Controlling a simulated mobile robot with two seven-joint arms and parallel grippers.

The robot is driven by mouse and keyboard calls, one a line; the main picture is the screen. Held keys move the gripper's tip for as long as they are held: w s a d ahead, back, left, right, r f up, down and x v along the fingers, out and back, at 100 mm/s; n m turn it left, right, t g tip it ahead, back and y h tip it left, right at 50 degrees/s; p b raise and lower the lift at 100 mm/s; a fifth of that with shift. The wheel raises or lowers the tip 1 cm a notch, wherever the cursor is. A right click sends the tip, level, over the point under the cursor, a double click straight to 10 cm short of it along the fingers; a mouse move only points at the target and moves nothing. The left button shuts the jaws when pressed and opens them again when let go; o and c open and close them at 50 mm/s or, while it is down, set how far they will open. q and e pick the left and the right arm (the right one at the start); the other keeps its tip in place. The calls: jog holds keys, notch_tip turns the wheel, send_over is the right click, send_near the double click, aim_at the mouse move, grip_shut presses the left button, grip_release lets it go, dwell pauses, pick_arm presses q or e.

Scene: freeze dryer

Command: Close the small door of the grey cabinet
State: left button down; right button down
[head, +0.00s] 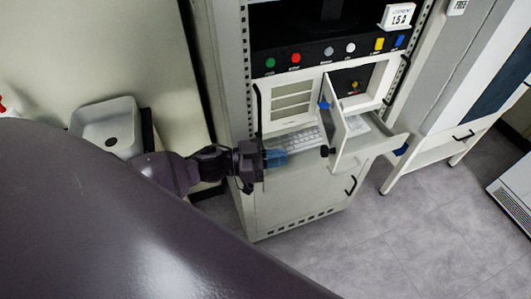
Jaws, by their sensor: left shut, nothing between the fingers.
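The grey cabinet (295,207) stands in the middle of the head view. Its small door (341,121) is open and stands out toward me, to the right of a louvred panel. Behind it is a dark opening (357,84) with small coloured parts. My left gripper (284,158) reaches in from the left and is shut and empty. In the picture it lies left of the small door, with a gap between them, by the keyboard shelf. My right gripper is not in view.
Coloured buttons (296,57) line the panel above. A white sink (106,124) is at left. Grey floor (420,230) is clear at the lower right.

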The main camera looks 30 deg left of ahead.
aim_at(322, 154)
pick_arm(q)
jog(key=x, duration=0.6)
jog(key=shift+w+d+r+p, duration=0.1)
jog(key=shift+w+d+p, duration=0.1)
jog(key=shift+d+p, duration=0.15)
jog(key=shift+w+d, duration=0.4)
jog(key=shift+d, duration=0.15)
